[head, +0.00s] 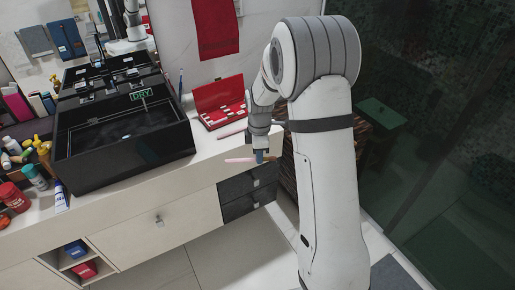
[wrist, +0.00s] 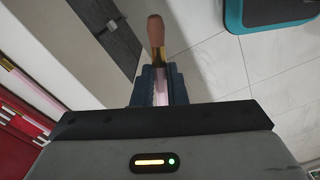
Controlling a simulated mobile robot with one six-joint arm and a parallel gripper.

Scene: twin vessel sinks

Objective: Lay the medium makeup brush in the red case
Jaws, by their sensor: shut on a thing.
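The red case (head: 222,110) lies open on the counter right of the black sink, its lid raised at the back and pale patches inside. Part of it shows at the lower left of the wrist view (wrist: 18,128). My gripper (head: 260,156) is shut on a pink makeup brush (head: 240,160) with a brown end (wrist: 156,32), held at the counter's front edge, apart from the case. The blue fingers (wrist: 159,88) hide part of the brush. Another slim pink brush (head: 231,133) lies on the counter in front of the case; I cannot compare their sizes surely.
The black vessel sink (head: 120,135) stands left of the case, with a blue toothbrush-like stick (head: 181,85) between them. Bottles and jars (head: 38,172) crowd the far left. A red towel (head: 215,28) hangs above the case. Dark drawers (head: 247,185) are below the counter edge.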

